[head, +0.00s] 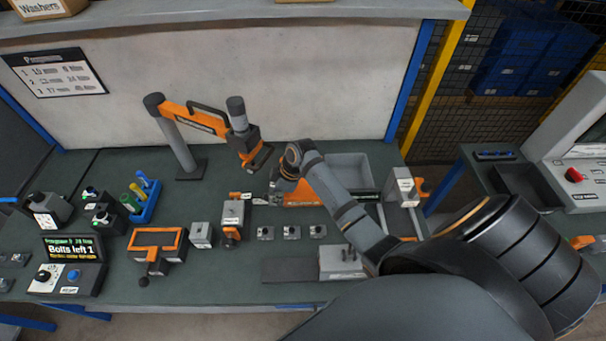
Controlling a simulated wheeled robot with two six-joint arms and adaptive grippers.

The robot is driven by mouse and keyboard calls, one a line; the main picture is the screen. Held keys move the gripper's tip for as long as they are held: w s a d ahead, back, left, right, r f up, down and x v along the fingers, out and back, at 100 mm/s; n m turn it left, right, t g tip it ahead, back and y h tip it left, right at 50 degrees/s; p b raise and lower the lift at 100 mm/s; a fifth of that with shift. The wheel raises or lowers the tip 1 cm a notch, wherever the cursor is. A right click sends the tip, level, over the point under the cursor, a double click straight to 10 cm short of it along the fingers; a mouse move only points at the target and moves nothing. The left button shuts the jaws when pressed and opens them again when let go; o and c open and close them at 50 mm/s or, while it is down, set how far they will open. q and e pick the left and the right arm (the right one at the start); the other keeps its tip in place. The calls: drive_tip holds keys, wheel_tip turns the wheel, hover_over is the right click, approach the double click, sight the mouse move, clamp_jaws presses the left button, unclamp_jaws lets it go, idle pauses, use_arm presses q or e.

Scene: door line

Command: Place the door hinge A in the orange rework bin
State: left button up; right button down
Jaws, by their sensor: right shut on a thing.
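My right arm comes in from the lower right, and its gripper (277,188) points down at the back middle of the bench. It is shut on a small part, most likely door hinge A, which the gripper and its own small size keep me from seeing clearly. The orange rework bin (302,199) is right at the gripper, partly hidden behind my arm. I cannot tell whether the part is above the bin or inside it. My left gripper is not in view.
A grey bin (349,164) stands just right of the orange one. An orange-and-grey post tool (195,119) rises to the left. A grey-orange fixture (233,217) and a grey block (201,235) stand left of the row. A display box (68,262) is at the front left.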

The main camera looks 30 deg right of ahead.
drive_tip(key=w+d+f+b, duration=0.1)
drive_tip(key=d+f+b, duration=0.2)
drive_tip(key=d+b, duration=0.1)
drive_tip(key=w+d+f+b, duration=0.1)
drive_tip(key=d+f+b, duration=0.2)
drive_tip(key=d+b, duration=0.1)
drive_tip(key=w+d+f+b, duration=0.1)
drive_tip(key=d+f+b, duration=0.1)
drive_tip(key=d+b, duration=0.2)
drive_tip(key=shift+w+f+b, duration=0.3)
drive_tip(key=shift+f+b, duration=0.1)
drive_tip(key=shift+b, duration=0.45)
drive_tip(key=shift+w+d+f, duration=0.1)
drive_tip(key=shift+d, duration=0.15)
drive_tip(key=f+b, duration=0.1)
drive_tip(key=b, duration=0.1)
drive_tip(key=f+b, duration=0.1)
drive_tip(key=f, duration=0.1)
drive_tip(key=f+b, duration=0.1)
drive_tip(key=b, duration=0.1)
drive_tip(key=shift+w+d+f+b, duration=0.1)
drive_tip(key=shift+d+f+b, duration=0.1)
drive_tip(key=shift+d+b, duration=0.15)
drive_tip(key=shift+r+p, duration=0.25)
drive_tip(key=shift+p, duration=0.05)
drive_tip(key=c, duration=1.8)
unclamp_jaws()
drive_tip(key=shift+f, duration=0.15)
drive_tip(key=shift+o, duration=0.8)
